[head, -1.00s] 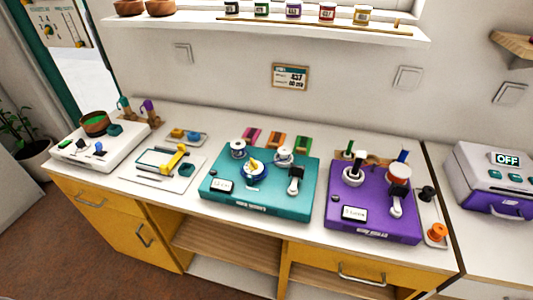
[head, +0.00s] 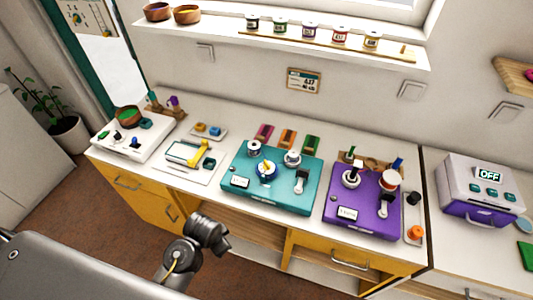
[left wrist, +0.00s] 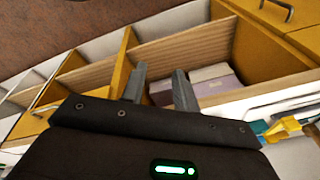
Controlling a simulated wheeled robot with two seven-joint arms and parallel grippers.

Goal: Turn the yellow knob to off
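The yellow knob (head: 267,168) sits on a blue round dial on top of the teal board (head: 240,197), between two white spools or posts and left of a white lever with a dark block. Its pointer direction is too small to read surely. In the left wrist view my left gripper (left wrist: 160,86) has its two grey fingers apart with nothing between them. It faces the open shelves below the counter, away from the knob. In the head view a grey part of my left arm shows low in front of the counter. My right gripper is not in view.
A purple board (head: 350,228) stands right of the teal one. A white tray (head: 175,168) and a white panel (head: 118,152) are on the left. A grey and purple box reading OFF (head: 480,185) is at the right.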

